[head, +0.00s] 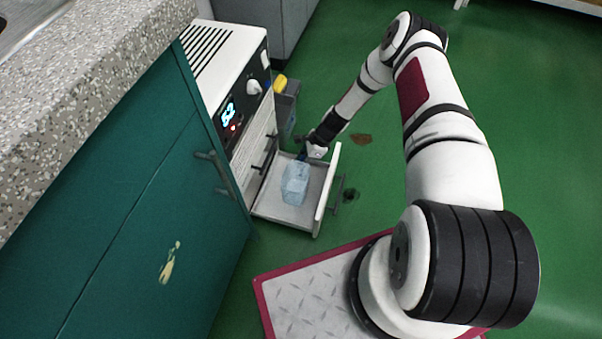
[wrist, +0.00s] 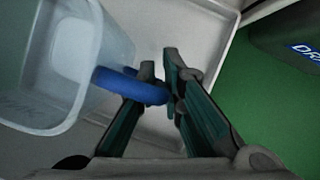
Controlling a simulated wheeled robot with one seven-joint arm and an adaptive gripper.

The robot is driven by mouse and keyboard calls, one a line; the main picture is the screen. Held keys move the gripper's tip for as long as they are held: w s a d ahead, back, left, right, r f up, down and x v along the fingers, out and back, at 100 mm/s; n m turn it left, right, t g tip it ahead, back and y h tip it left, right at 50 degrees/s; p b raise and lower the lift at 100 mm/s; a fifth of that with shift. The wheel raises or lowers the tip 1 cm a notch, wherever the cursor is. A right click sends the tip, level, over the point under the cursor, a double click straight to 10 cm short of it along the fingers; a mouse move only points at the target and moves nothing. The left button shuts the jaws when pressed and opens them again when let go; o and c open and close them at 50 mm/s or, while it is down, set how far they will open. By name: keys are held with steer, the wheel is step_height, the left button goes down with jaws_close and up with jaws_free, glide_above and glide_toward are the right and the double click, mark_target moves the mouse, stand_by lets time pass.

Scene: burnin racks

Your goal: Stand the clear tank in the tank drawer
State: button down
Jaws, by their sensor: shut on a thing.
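The clear tank (head: 295,184) is a pale, see-through box with a blue handle (wrist: 125,84). In the head view it is within the outline of the open tank drawer (head: 327,190), looking roughly upright. In the wrist view the tank (wrist: 45,65) fills the left side, with the light drawer (wrist: 205,22) behind it. My gripper (wrist: 160,72) is shut on the blue handle. In the head view my gripper (head: 304,155) is at the tank's far side, over the drawer. Whether the tank's base touches the drawer floor cannot be told.
The drawer extends from a white machine (head: 222,55) with a lit display. A teal cabinet (head: 130,200) with a speckled counter (head: 90,80) stands left of it. A grey bin (head: 287,100) with something yellow stands beyond the drawer. Green floor (head: 350,210) is open to the right.

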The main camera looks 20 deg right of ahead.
mark_target(298, 178)
steer(key=shift+f+b, duration=1)
steer(key=shift+f, duration=1.4)
steer(key=shift+f, duration=0.1)
steer(key=c, duration=1.7)
jaws_free()
